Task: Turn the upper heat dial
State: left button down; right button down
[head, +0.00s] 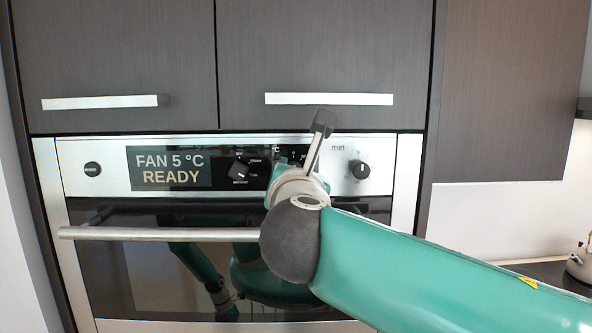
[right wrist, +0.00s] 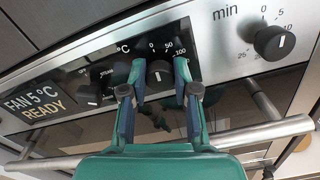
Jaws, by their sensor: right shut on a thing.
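The heat dial (right wrist: 159,72) is a black round knob with a pale pointer line. It sits under a scale marked °C, 0, 50 and 100 on the oven panel. My right gripper (right wrist: 160,78) has one finger on each side of this dial and is shut on it. In the head view my right forearm and wrist hide the dial and most of the gripper. The display (head: 169,167) reads FAN 5 °C READY. My left gripper is not in either view.
A mode dial (head: 239,170) is left of the gripped dial and a minute dial (head: 361,170) is right of it. The oven's handle bar (head: 160,233) runs below the panel. Cabinet doors with bar handles (head: 99,102) are above.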

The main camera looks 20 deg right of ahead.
jog(key=shift+w+a+f+n, duration=0.1)
jog(key=shift+f+n, duration=0.3)
jog(key=shift+n, duration=0.2)
jog(key=c, duration=0.9)
grip_release()
jog(key=shift+o, duration=0.2)
jog(key=shift+r, duration=0.15)
jog(key=shift+r, duration=0.1)
jog(key=v, duration=1.2)
